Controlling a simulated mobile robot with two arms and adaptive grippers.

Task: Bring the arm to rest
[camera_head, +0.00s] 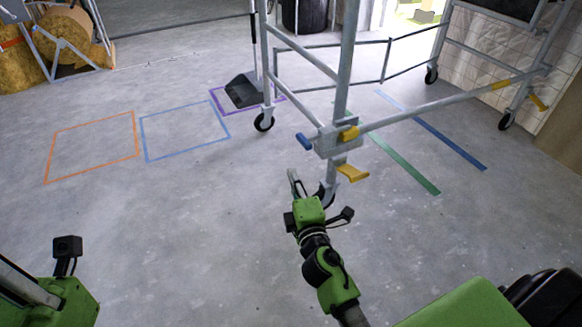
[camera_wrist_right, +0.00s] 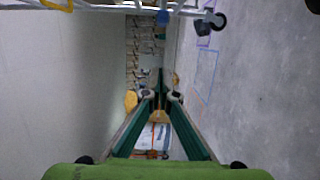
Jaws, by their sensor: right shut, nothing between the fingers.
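My right arm (camera_head: 325,265) reaches forward over the floor from the lower middle of the head view. Its gripper (camera_head: 293,175) is shut and empty, with its fingers pointing away from me. The fingers also show in the right wrist view (camera_wrist_right: 160,98), where they converge with nothing held between them. In the head view the gripper appears just left of a scaffold caster (camera_head: 328,194); I cannot tell the gap in depth. My left gripper (camera_head: 28,284) shows only in part at the lower left corner, and its fingertips are cut off.
A grey wheeled scaffold frame (camera_head: 341,80) with yellow and blue levers stands ahead of my right gripper. Orange (camera_head: 137,135), blue (camera_head: 186,154) and purple taped outlines mark the floor at left. Green (camera_head: 405,165) and blue (camera_head: 445,143) strips lie at right. Open floor lies at left.

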